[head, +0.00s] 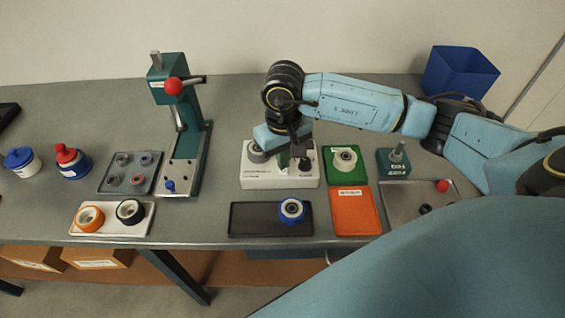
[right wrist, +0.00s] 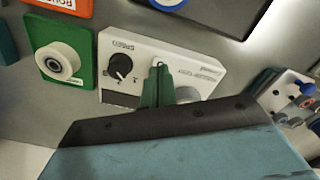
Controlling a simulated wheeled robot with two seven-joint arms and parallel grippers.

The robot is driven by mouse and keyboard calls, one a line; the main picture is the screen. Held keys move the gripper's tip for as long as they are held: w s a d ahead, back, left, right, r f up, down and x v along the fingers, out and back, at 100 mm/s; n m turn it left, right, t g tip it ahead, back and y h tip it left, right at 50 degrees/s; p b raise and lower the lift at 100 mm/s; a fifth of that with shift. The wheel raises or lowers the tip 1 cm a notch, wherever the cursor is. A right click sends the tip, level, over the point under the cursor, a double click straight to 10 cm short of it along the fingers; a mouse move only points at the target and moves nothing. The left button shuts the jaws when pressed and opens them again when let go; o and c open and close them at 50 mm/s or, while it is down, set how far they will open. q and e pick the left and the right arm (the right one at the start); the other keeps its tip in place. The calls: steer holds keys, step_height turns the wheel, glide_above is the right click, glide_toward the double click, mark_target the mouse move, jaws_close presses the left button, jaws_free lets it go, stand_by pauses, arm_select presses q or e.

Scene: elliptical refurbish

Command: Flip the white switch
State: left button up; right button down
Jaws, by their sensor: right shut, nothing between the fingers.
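A white box (head: 280,181) stands on the grey table under my right gripper (head: 284,165). It also shows in the right wrist view (right wrist: 135,46), with a black knob (right wrist: 121,67) and printed labels on its top. The knob shows in the head view too (head: 304,164). The green fingers of my right gripper (right wrist: 158,70) are shut and empty. Their tips are over the box, beside the knob, at a small metallic part that they partly hide. Contact cannot be told. A pale round part (right wrist: 187,94) lies partly behind the fingers. My left gripper is not in view.
A green tray with a pale wheel (head: 345,159) is right of the box. A black tray (head: 257,220) with a blue wheel and an orange tray (head: 354,212) lie in front. A teal press (head: 187,130) stands left. A blue bin (head: 457,74) is at back right.

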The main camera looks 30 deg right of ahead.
steer(key=shift+r+p, duration=1.15)
steer(key=shift+r, duration=1.7)
steer(key=shift+s, duration=0.1)
